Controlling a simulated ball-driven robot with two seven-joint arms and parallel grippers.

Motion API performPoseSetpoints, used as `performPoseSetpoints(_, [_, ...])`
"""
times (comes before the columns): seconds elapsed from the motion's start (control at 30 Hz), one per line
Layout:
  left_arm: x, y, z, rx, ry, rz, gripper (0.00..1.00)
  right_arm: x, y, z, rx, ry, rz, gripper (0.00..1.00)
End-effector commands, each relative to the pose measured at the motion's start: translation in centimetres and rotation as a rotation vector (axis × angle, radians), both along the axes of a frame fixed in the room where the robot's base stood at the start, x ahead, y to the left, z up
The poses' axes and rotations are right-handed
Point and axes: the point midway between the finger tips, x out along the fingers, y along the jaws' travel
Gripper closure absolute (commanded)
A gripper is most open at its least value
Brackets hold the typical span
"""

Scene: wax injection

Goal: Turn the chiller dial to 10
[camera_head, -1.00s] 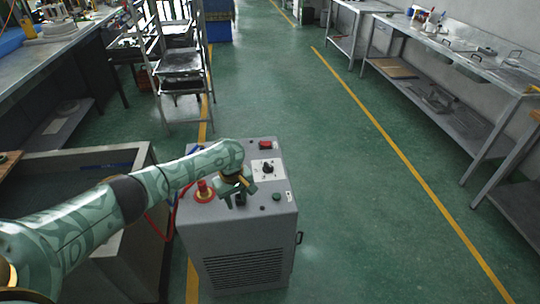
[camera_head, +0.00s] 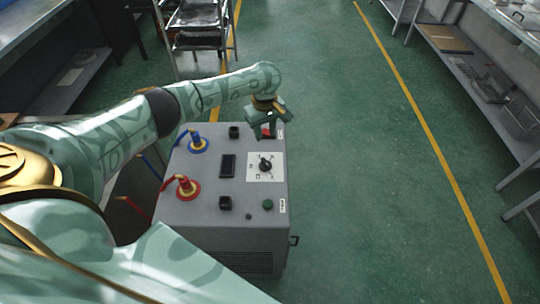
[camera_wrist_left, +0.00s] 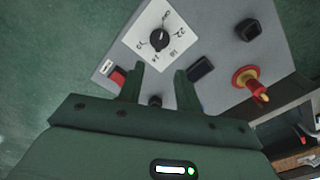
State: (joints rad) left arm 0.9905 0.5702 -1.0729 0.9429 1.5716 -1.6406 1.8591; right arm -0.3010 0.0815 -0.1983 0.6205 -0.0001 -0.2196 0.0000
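The chiller (camera_head: 220,215) is a grey box with a panel on top. Its dial is a black knob (camera_head: 265,164) on a white square plate (camera_head: 253,174); the marks are too small to read surely in the head view. My left gripper (camera_head: 266,122) hovers at the chiller's far edge, beyond the dial and near the red switch (camera_head: 268,132), which it partly hides. In the left wrist view the fingers of the left gripper (camera_wrist_left: 158,75) are apart and empty, with the dial knob (camera_wrist_left: 160,39) ahead of the fingertips, not between them. My right gripper is not in view.
Blue (camera_head: 198,144) and red (camera_head: 187,187) hose fittings stand up on the panel's left. A dark display (camera_head: 227,166), black sockets and a green button (camera_head: 267,205) surround the dial. A metal rack (camera_head: 196,28) stands behind. The green floor to the right is clear.

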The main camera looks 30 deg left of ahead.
Motion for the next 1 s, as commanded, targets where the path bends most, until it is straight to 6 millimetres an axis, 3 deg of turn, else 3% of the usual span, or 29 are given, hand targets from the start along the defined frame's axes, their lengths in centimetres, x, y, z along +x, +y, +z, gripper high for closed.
performPoseSetpoints(0.03, [-0.1,0.0,-1.7,0.001,0.005,-0.001,0.65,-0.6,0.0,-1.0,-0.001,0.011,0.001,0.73])
performPoseSetpoints(0.13, [-0.1,-0.1,-4.4,0.000,0.006,-0.001,0.65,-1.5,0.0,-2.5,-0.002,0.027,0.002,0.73])
performPoseSetpoints(0.3, [-0.1,0.0,-9.0,0.001,0.006,-0.001,0.65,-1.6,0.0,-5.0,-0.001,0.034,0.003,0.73])
performPoseSetpoints(0.5, [-0.1,0.0,-12.9,0.001,0.005,-0.003,0.65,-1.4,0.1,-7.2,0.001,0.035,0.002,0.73])
performPoseSetpoints(0.7, [0.0,0.0,-14.6,0.000,0.002,-0.002,0.65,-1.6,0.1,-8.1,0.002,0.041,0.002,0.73])
performPoseSetpoints(1.0, [0.0,-0.1,-14.6,0.000,0.000,-0.002,0.65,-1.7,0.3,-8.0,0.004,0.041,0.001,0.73])
